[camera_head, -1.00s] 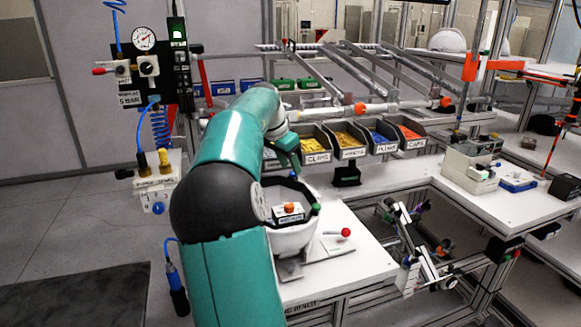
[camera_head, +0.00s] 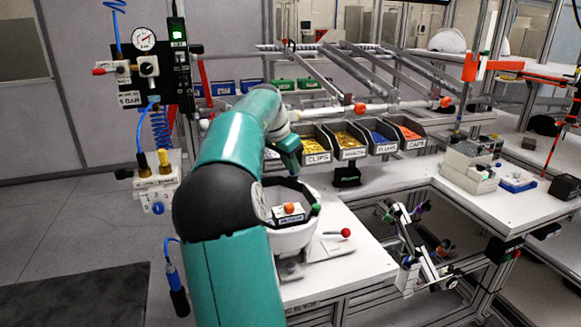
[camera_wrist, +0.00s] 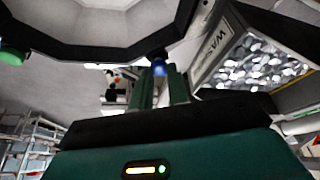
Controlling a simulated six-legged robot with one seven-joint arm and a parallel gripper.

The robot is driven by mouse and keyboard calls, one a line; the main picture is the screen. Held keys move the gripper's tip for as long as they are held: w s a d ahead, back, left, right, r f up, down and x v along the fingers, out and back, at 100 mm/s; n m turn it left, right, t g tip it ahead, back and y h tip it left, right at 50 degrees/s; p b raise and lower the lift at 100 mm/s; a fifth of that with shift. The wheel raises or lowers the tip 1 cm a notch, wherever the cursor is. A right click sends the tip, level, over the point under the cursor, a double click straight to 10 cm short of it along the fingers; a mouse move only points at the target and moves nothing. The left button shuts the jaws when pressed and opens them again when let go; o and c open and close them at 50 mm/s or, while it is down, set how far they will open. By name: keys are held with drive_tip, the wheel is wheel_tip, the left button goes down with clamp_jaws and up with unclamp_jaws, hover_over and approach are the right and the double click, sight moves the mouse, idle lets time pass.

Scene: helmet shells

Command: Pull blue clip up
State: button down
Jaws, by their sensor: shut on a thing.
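The helmet shell (camera_head: 288,240) is a white bowl with a dark, many-sided rim, standing on a holder on the white bench. In the wrist view its dark rim (camera_wrist: 95,55) fills the top. The blue clip (camera_wrist: 158,68) is at the rim, between the tips of my gripper (camera_wrist: 160,78). My gripper is shut on it, and the fingers hide part of it. In the head view my gripper (camera_head: 294,166) is at the far side of the rim, and its grip is too small to make out. A green clip (camera_wrist: 12,56) sits elsewhere on the rim.
Grey bins of yellow, blue and red parts (camera_head: 350,140) stand close behind the shell. One bin (camera_wrist: 250,60) is near my fingers on the right in the wrist view. An orange-topped block (camera_head: 289,211) sits inside the shell. A red-knobbed lever (camera_head: 345,232) is at right.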

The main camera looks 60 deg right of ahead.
drive_tip(key=c, duration=1.3)
unclamp_jaws()
drive_tip(key=shift+r, duration=0.15)
drive_tip(key=v, duration=1.3)
drive_tip(key=shift+a+r, duration=0.25)
drive_tip(key=shift+r, duration=0.05)
drive_tip(key=w+a+f+n+t+y, duration=0.15)
drive_tip(key=a+n, duration=0.25)
drive_tip(key=a, duration=0.6)
drive_tip(key=w+a+f+n+t, duration=0.2)
drive_tip(key=a+f+n, duration=0.15)
drive_tip(key=a, duration=0.65)
drive_tip(key=w+a+f+n+t+y, duration=0.1)
drive_tip(key=w+a+f+n+t, duration=0.1)
drive_tip(key=a+n, duration=0.5)
drive_tip(key=s+a+f+n, duration=0.2)
drive_tip(key=s+a+f, duration=0.1)
drive_tip(key=a, duration=0.5)
drive_tip(key=s+a+f+n+t+y, duration=0.1)
drive_tip(key=s+a+f+n, duration=0.2)
drive_tip(key=a+f, duration=0.2)
drive_tip(key=s+a+f+n+t, duration=0.1)
drive_tip(key=s+a+f+n, duration=0.2)
drive_tip(key=a, duration=0.8)
drive_tip(key=shift+a+f+y, duration=0.15)
drive_tip(key=shift+a+f, duration=0.05)
drive_tip(key=shift+f, duration=0.3)
drive_tip(key=shift+a+f+y, duration=0.1)
drive_tip(key=shift+a+f, duration=0.1)
drive_tip(key=shift+f, duration=0.35)
